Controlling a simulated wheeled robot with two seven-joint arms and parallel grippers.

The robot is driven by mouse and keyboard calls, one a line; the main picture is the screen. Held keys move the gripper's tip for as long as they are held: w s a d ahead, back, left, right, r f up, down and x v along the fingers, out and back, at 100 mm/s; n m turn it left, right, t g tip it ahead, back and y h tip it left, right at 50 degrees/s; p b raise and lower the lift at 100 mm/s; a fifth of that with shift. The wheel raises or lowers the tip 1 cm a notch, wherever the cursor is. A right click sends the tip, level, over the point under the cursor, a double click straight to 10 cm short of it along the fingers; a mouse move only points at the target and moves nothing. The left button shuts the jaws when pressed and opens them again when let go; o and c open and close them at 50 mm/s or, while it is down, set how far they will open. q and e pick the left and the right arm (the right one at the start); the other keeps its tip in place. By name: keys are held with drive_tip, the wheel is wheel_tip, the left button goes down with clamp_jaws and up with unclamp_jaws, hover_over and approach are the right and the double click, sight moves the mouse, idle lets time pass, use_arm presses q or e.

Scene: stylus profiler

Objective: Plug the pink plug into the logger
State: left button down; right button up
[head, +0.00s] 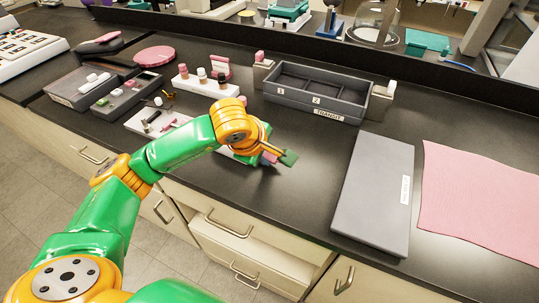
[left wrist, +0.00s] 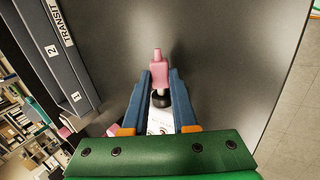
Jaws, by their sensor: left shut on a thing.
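My left gripper (head: 272,157) is above the black bench near its front edge, left of the grey slab. In the left wrist view its two blue fingers (left wrist: 160,80) are shut on the pink plug (left wrist: 158,68). The plug's narrow tip points away from the gripper, and a black round part shows behind its pink body. In the head view only a small pink bit shows at the fingers, mostly hidden by the gripper. I cannot surely tell which device is the logger. My right gripper is not in view.
A grey compartment tray labelled TRANSIT (head: 318,115) stands behind the gripper. A flat grey slab (head: 374,190) and a pink cloth (head: 478,200) lie to the right. White holders with small parts (head: 206,87) and grey trays (head: 78,97) stand left. Bench between tray and slab is clear.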

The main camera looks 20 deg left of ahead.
use_arm(q)
drive_tip(key=shift+a, duration=0.65)
drive_tip(key=c, duration=0.6)
unclamp_jaws()
drive_tip(key=shift+c, duration=0.5)
drive_tip(key=p+v, duration=0.3)
drive_tip(key=v, duration=0.4)
